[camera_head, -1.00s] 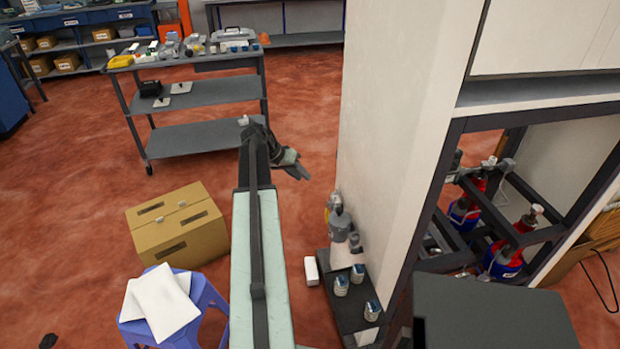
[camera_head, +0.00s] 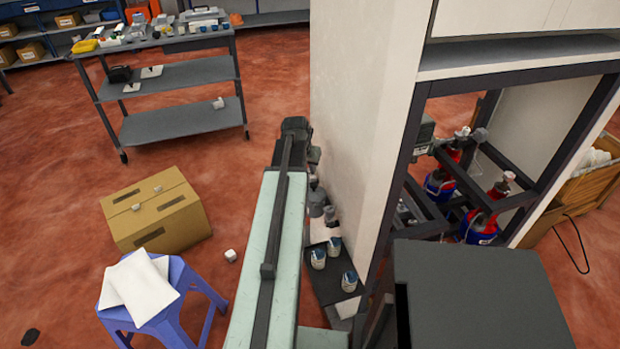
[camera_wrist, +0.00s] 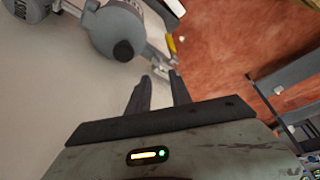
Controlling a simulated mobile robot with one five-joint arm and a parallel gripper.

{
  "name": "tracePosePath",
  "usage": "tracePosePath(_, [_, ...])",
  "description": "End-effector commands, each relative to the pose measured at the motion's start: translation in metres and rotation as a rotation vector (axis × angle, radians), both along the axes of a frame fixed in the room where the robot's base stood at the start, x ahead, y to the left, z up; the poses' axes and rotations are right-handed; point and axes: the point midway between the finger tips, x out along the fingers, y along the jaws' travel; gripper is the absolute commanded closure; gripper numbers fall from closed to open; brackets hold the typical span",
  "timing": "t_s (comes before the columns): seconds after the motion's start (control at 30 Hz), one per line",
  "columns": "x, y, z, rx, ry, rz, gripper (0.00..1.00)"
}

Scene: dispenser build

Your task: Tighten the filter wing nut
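A grey filter assembly (camera_head: 318,204) is mounted low on the side of the white cabinet, partly hidden by my arm. In the wrist view its rounded grey body (camera_wrist: 108,30) with a dark round knob fills the upper left. A slim metal fitting and a yellow lever (camera_wrist: 171,44) show beside it. I cannot make out the wing nut clearly. My gripper (camera_wrist: 160,76) points toward this fitting, its two dark fingers apart with nothing visible between them. The fingertips appear just short of the fitting; contact cannot be told. In the head view the fingers are hidden behind my wrist.
The white cabinet panel (camera_head: 354,110) stands close on the right of my arm. Several metal-and-blue cups stand on a dark base (camera_head: 324,287) below the filter.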

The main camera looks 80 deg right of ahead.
Motion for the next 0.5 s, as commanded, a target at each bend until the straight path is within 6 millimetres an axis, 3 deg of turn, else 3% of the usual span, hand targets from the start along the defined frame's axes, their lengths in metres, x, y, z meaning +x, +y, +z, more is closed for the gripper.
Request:
tracePosePath(0.03, [-0.001, -0.005, -0.019, 0.0, 0.0, 0.0, 0.75])
tracePosePath(0.2, [-0.003, -0.014, -0.04, 0.0, 0.0, -0.001, 0.75])
tracePosePath(0.5, [-0.004, -0.016, -0.038, 0.0, 0.0, -0.002, 0.77])
